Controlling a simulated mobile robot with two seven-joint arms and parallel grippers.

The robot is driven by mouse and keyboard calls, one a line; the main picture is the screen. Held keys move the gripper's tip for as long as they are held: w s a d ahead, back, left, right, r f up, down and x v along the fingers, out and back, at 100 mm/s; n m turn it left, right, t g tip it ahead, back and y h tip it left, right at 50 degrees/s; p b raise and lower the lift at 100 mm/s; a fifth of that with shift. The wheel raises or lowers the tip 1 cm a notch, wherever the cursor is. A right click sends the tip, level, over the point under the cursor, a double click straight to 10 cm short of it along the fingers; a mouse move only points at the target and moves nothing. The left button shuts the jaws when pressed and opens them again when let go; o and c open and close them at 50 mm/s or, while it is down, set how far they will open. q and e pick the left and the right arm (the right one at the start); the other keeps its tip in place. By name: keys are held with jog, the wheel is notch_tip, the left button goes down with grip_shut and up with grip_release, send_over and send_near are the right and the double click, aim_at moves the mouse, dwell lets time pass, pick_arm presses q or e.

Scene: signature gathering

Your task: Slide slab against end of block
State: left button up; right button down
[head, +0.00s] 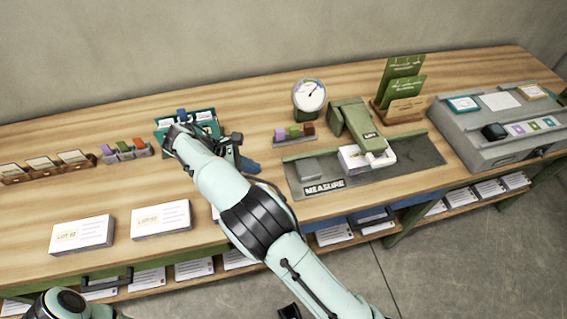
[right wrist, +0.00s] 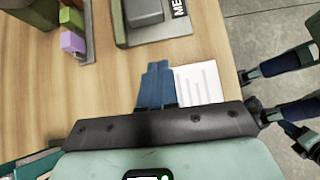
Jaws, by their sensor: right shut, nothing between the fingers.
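A grey slab (head: 310,167) lies on the left part of the dark mat marked MEASURE (head: 420,152). A white block of stacked paper (head: 352,158) lies on the same mat, under the green gauge (head: 350,118), to the right of the slab with a gap between. My right gripper (head: 250,166) is shut and empty over the table, left of the mat. In the right wrist view its blue fingers (right wrist: 155,85) are together, and the slab (right wrist: 143,12) shows at the top. Part of my left arm shows at the bottom left; its fingers are not clear.
A dial (head: 309,97) and a rack of coloured pieces (head: 294,134) stand behind the mat. A grey console (head: 500,150) stands to its right. Two paper stacks, one marked LOT 02 (head: 82,234), lie at the front left. A white sheet (right wrist: 200,83) lies beside my right fingers.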

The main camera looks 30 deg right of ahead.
aim_at(321, 172)
jog(key=b+x, duration=0.1)
jog(key=x, duration=0.9)
jog(key=shift+s+d+b, duration=0.1)
jog(key=shift+s+b, duration=0.15)
jog(key=shift+b, duration=0.15)
jog(key=shift+s+d+r, duration=0.1)
jog(key=shift+s+d, duration=0.05)
jog(key=shift+d, duration=0.4)
jog(key=shift+s+d+r, duration=0.1)
jog(key=shift+d, duration=0.45)
pick_arm(q)
jog(key=shift+s+f, duration=0.3)
jog(key=shift+f, duration=0.25)
jog(key=shift+s+f, duration=0.25)
jog(key=shift+f, duration=0.25)
pick_arm(e)
jog(key=shift+s+d, duration=0.15)
jog(key=shift+d, duration=0.45)
